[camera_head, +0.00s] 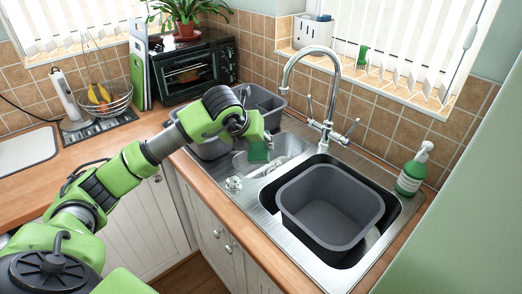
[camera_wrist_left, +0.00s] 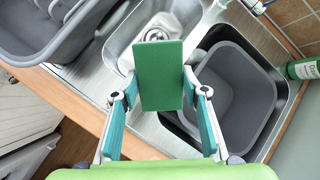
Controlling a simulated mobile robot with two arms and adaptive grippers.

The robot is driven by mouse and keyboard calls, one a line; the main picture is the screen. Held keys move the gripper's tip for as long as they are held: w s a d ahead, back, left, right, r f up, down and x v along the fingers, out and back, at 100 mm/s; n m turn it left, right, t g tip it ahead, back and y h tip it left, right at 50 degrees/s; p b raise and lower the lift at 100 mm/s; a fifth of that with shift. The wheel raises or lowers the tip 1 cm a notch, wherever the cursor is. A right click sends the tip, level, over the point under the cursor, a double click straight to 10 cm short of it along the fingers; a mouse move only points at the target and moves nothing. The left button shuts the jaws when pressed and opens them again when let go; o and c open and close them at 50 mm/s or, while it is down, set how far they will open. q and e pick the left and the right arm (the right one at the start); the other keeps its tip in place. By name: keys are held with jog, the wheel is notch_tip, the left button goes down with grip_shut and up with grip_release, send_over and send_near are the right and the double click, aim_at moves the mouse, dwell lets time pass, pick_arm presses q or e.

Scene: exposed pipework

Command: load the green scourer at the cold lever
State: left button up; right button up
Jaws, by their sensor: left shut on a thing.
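The green scourer (camera_head: 258,152) hangs below my left gripper (camera_head: 266,142), above the small middle bowl of the sink. In the left wrist view the scourer (camera_wrist_left: 160,72) is a flat green block between the two fingers of my left gripper (camera_wrist_left: 161,88), which is shut on it. The chrome tap (camera_head: 328,95) has two lever handles: one lever (camera_head: 309,106) on its left side and another lever (camera_head: 350,129) on its right. No mark tells me which is cold. The scourer is apart from both, to their left. My right gripper is not in view.
A grey basin (camera_head: 330,205) sits in the right sink bowl. A dark grey rack or tub (camera_head: 262,101) stands left of the bowls. A green soap bottle (camera_head: 413,172) stands at the right rear. The steel bowl (camera_wrist_left: 160,28) under the scourer looks empty.

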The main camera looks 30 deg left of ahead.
pick_arm(q)
jog(key=shift+w, duration=0.5)
jog(key=w, duration=0.1)
jog(key=w+f, duration=0.1)
jog(key=w, duration=0.1)
jog(key=shift+w+p, duration=0.15)
jog(key=shift+p, duration=0.2)
jog(key=w+f+b, duration=0.2)
jog(key=w, duration=0.7)
jog(key=shift+w+d, duration=0.2)
jog(key=shift+w, duration=0.15)
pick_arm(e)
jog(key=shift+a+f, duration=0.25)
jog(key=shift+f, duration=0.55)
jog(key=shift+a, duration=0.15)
pick_arm(q)
jog(key=shift+s, duration=0.1)
